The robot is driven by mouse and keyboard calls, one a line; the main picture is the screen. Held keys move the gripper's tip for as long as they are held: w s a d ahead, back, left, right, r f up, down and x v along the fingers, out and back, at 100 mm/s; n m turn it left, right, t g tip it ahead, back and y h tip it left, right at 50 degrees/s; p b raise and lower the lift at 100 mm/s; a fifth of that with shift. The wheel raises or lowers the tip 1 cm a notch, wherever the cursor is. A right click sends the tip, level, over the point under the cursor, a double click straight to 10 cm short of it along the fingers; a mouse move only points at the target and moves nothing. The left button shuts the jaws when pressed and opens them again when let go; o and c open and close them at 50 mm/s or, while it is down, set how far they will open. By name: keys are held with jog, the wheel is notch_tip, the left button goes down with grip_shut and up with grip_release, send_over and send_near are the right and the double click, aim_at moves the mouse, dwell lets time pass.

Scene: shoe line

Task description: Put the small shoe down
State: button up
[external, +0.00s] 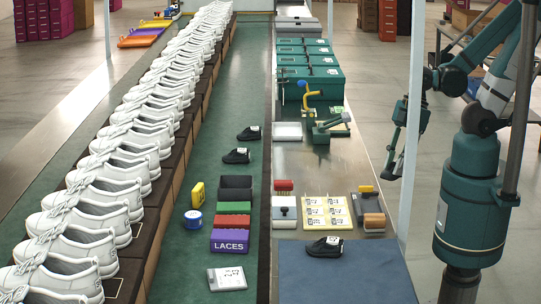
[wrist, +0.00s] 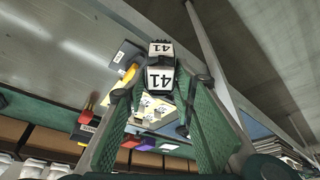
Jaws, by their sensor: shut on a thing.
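My gripper (wrist: 162,88) is shut on the small shoe (wrist: 160,57), a dark thing with white tags marked 41, seen end-on between the fingertips in the wrist view. In the external view my gripper (external: 395,148) hangs at the right of the bench, partly behind a pale post; the held shoe is not clear there. Another small black shoe (external: 325,247) with a white tag lies on the blue mat (external: 345,278). Two more dark small shoes, a farther one (external: 249,133) and a nearer one (external: 237,156), lie on the green belt (external: 225,90).
A row of white shoes (external: 80,240) lines the left. Small bins, including a purple LACES bin (external: 230,240), and a tag card (external: 227,279) stand on the belt. Tools, yellow cards (external: 326,211) and teal boxes (external: 310,80) occupy the metal bench. Most of the blue mat is bare.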

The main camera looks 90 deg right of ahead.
jog(key=s+a+n+g+y+b, duration=0.1)
jog(key=s+a+n, duration=0.35)
jog(key=a, duration=0.85)
jog(key=s+a+n+g+b, duration=0.1)
jog(key=s+a+n+b, duration=0.1)
jog(key=s+a, duration=0.75)
jog(key=s+a+n+g+y+b, duration=0.1)
jog(key=s+a+n, duration=0.25)
jog(key=a, duration=1.15)
jog(key=w+a+m+t+h+p, duration=0.1)
jog(key=w+a+m+p, duration=0.1)
jog(key=w, duration=0.9)
jog(key=w+a+r+m+t+h+p, duration=0.1)
jog(key=w+a+m, duration=0.3)
jog(key=w, duration=0.8)
jog(key=w+a+r+m+t+p, duration=0.1)
jog(key=w+a+m+p, duration=0.2)
jog(key=w+m, duration=0.3)
jog(key=w, duration=0.5)
jog(key=shift+w+r+m+h, duration=0.15)
jog(key=shift+w+m+h, duration=0.15)
jog(key=shift+m+h, duration=0.1)
jog(key=shift+a, duration=0.1)
jog(key=shift+f+b, duration=0.9)
jog(key=shift+f, duration=2.25)
